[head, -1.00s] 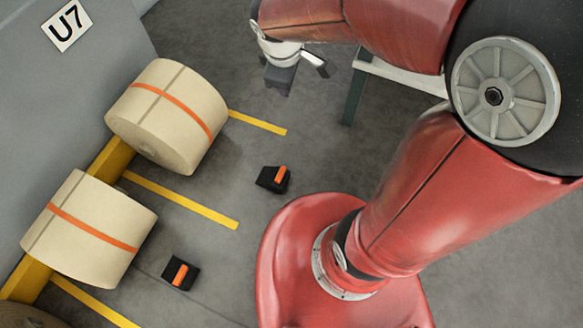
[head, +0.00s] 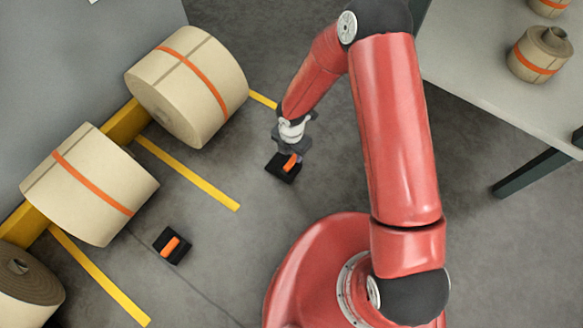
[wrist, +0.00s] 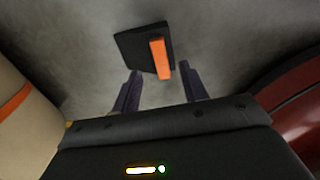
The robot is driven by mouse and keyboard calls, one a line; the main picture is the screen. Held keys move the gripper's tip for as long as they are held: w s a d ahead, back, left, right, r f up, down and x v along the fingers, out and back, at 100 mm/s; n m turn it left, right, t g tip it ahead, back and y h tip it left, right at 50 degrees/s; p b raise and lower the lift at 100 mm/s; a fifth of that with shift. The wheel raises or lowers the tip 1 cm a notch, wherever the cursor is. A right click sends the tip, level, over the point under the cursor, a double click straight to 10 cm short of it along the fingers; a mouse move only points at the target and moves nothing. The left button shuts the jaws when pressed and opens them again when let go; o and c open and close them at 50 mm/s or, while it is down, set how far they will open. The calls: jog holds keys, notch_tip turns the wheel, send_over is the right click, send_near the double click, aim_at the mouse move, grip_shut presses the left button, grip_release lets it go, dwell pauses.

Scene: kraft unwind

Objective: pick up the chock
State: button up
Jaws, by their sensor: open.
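A black chock with an orange bar (head: 283,168) lies on the grey floor right by my gripper in the head view. It also shows ahead of the fingers in the wrist view (wrist: 146,48). A second black chock with an orange bar (head: 172,245) lies on the floor lower left. My gripper (head: 292,152) points down just above the upper chock in the head view. In the wrist view its two fingers (wrist: 160,83) are apart with nothing between them.
Large paper rolls (head: 188,86) and (head: 90,185) lie along a yellow rail (head: 126,122) at left. Yellow lines (head: 188,174) mark the floor. A grey table (head: 490,75) with small rolls (head: 540,55) stands at upper right. The floor around the chocks is clear.

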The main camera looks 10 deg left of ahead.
aim_at(291, 162)
jog(key=f+b, duration=0.1)
jog(key=f, duration=0.5)
jog(key=shift+s+f+b, duration=0.2)
jog(key=shift+f+b, duration=0.15)
jog(key=shift+b, duration=0.05)
grip_shut()
